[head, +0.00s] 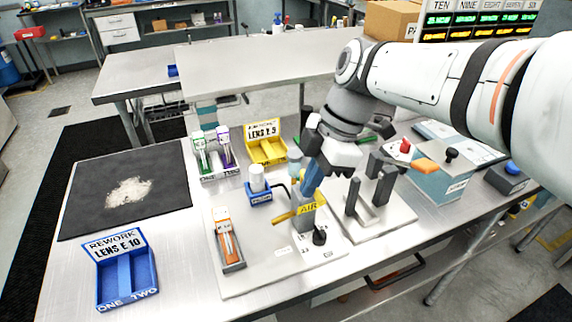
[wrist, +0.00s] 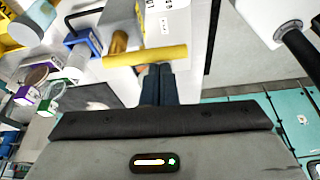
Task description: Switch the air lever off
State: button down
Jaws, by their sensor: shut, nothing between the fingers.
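The air lever is a yellow bar on a brass stem; in the wrist view the lever (wrist: 150,55) lies across the picture, just beyond my fingertips. In the head view the lever (head: 284,216) sticks out to the left of the grey block with the yellow AIR label (head: 308,209). My gripper (head: 309,186) points down over this block, its dark blue fingers together. In the wrist view my gripper (wrist: 157,72) is shut and empty, its tips close to the lever's edge. I cannot tell whether they touch it.
A black knob (head: 319,236) stands in front of the AIR block. A blue holder with a white cylinder (head: 257,181) is to its left, and an orange module in a grey cradle (head: 227,242) lies front left. A grey upright fixture (head: 378,185) stands close on the right.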

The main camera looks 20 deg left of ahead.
dwell(0.5)
jog(key=shift+s, duration=0.1)
notch_tip(320, 180, up, 10)
jog(key=shift+a+p, duration=0.15)
jog(key=shift+p, duration=0.15)
jog(key=shift+s+r, duration=0.1)
dwell(0.3)
jog(key=s+d+f+m+t+h, duration=0.1)
jog(key=d+f+m, duration=0.5)
jog(key=d+m, duration=0.2)
jog(key=s+d+f+m+t+h, duration=0.1)
jog(key=s+d+f+m+t, duration=0.1)
jog(key=d+f+m, duration=0.3)
jog(key=s+d+f+m+t+h, duration=0.1)
jog(key=d+f+m, duration=0.5)
jog(key=d+m, duration=0.7)
jog(key=d+t, duration=0.1)
jog(key=d, duration=0.1)
jog(key=shift+s+d+f+p, duration=0.25)
jog(key=shift+d+f+p, duration=0.05)
jog(key=shift+p, duration=0.1)
